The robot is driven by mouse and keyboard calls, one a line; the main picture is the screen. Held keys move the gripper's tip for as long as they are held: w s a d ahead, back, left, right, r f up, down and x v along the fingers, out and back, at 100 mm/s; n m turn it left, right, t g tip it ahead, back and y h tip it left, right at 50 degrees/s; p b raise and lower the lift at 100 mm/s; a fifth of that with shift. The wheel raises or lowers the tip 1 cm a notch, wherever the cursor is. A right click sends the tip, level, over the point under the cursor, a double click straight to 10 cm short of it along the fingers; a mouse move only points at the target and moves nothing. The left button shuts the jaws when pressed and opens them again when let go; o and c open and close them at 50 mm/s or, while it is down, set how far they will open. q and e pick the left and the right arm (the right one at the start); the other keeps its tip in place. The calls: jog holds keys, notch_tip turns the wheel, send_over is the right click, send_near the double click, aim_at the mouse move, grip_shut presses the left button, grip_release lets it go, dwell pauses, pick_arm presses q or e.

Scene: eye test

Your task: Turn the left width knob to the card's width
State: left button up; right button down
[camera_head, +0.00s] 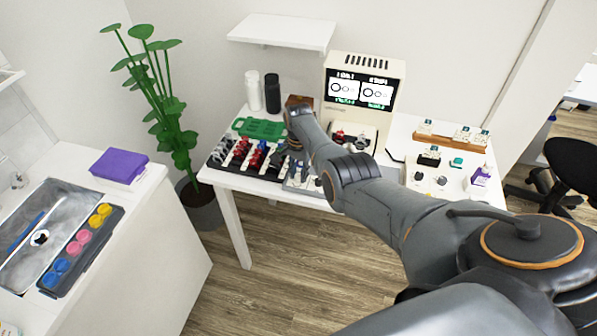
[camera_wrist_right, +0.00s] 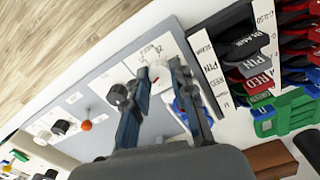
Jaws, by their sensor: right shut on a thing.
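My right gripper (camera_wrist_right: 160,68) is shut on a small pale knob with a red mark (camera_wrist_right: 158,74), between its fingertips on a grey panel (camera_wrist_right: 98,75). I cannot read the dial marks around it, so its setting is unclear. A black knob (camera_wrist_right: 118,93) stands just beside the left finger. In the head view my right arm reaches over the table and my right gripper (camera_head: 293,142) is small and partly hidden. The grey panel (camera_head: 303,187) shows below my arm there. I cannot make out a separate card. My left gripper is out of view.
A black tray of red and dark pieces (camera_head: 240,156) and a green case (camera_head: 258,128) lie left of my gripper. A machine with a screen (camera_head: 362,92) stands behind.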

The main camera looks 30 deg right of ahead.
aim_at(299, 176)
jog(key=m, duration=0.4)
jog(key=shift+m, duration=0.4)
jog(key=m, duration=0.5)
dwell(0.4)
jog(key=c, duration=1.4)
grip_release()
jog(key=shift+r, duration=0.15)
notch_tip(299, 176, up, 12)
jog(key=shift+f, duration=0.15)
